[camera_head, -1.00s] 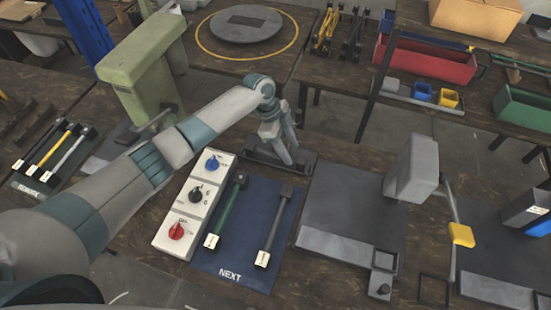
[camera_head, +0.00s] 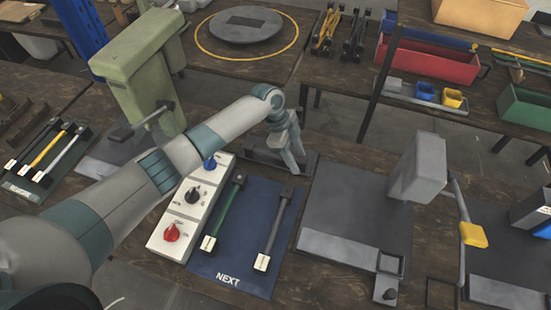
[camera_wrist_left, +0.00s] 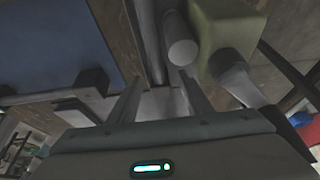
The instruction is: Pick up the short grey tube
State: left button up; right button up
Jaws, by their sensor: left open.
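A grey tube (camera_head: 275,230) with a dark end block and a white tag lies on the blue mat marked NEXT (camera_head: 232,281), right of a green tube (camera_head: 226,213). My left gripper (camera_head: 293,166) is past the far end of the mat, above the dark tray (camera_head: 258,157), apart from the tube on the mat. In the left wrist view my left gripper (camera_wrist_left: 160,100) has its fingers spread. A round grey cylinder end (camera_wrist_left: 182,52) shows beyond the fingertips; I cannot tell whether it is the short tube. My right gripper is not in view.
A white panel with knobs (camera_head: 185,228) stands left of the mat. A green press (camera_head: 140,80) is at the left and a grey press (camera_head: 418,165) at the right. Several tubes lie on a rack (camera_head: 22,190) at far left. A red bin (camera_head: 435,62) stands behind.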

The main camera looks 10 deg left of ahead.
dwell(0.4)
pick_arm(q)
grip_shut()
jog(key=shift+r, duration=0.15)
jog(key=shift+r+b, duration=0.35)
jog(key=shift+r, duration=0.1)
jog(key=r, duration=0.1)
jog(key=r+b, duration=0.1)
jog(key=r, duration=0.1)
jog(key=shift+s+d, duration=0.1)
jog(key=shift+s, duration=0.2)
jog(key=s+d+r+b, duration=0.2)
jog(key=s+r+b, duration=0.1)
jog(key=s+r, duration=0.4)
jog(key=s, duration=0.3)
jog(key=shift+s+d, duration=0.3)
jog(key=shift+s, duration=0.05)
